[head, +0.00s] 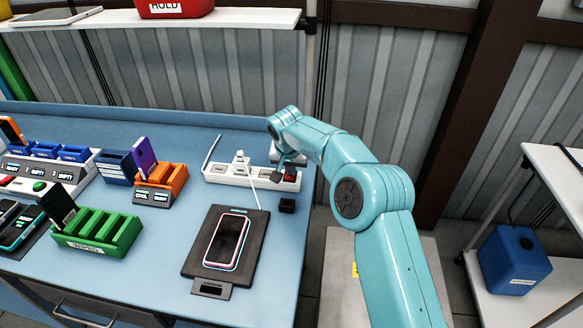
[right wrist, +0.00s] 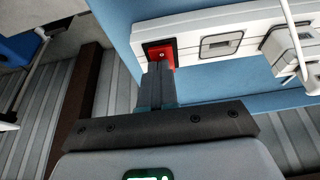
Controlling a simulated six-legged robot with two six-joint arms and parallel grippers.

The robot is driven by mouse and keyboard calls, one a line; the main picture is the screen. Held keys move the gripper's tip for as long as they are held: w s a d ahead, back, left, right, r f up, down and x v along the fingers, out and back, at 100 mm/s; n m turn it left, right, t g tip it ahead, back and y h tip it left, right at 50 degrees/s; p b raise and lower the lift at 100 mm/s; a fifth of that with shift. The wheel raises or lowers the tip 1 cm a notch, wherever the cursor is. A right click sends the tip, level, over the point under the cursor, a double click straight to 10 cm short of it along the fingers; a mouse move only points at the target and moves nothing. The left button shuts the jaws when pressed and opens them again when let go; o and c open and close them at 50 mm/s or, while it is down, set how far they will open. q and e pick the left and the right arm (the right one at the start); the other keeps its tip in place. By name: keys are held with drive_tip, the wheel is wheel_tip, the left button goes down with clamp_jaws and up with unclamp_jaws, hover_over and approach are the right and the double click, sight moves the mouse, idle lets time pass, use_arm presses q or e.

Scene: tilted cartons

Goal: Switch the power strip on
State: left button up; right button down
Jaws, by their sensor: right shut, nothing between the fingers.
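The white power strip (head: 228,178) lies on the blue table near its back right part. A white plug with a cable (head: 239,158) stands in it. Its red switch (head: 290,174) is at the right end, in a dark frame. My right gripper (head: 281,172) is shut and empty, with its fingertips at the switch end. In the right wrist view the shut fingers (right wrist: 158,78) reach the lower edge of the red switch (right wrist: 160,54); I cannot tell whether they press it. Whether the switch is on is not clear. My left gripper is not in view.
Green (head: 98,232) and orange (head: 160,186) racks stand to the left. A shelf (head: 150,20) hangs above the back.

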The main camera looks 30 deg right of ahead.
drive_tip(key=shift+s+a+f, duration=0.2)
drive_tip(key=shift+s+f, duration=0.05)
drive_tip(key=shift+f, duration=0.3)
drive_tip(key=shift+r, duration=0.3)
drive_tip(key=v, duration=1.6)
drive_tip(key=shift+w+d+r+b, duration=0.2)
drive_tip(key=shift+w+r+b, duration=0.1)
drive_tip(key=shift+r+b, duration=0.15)
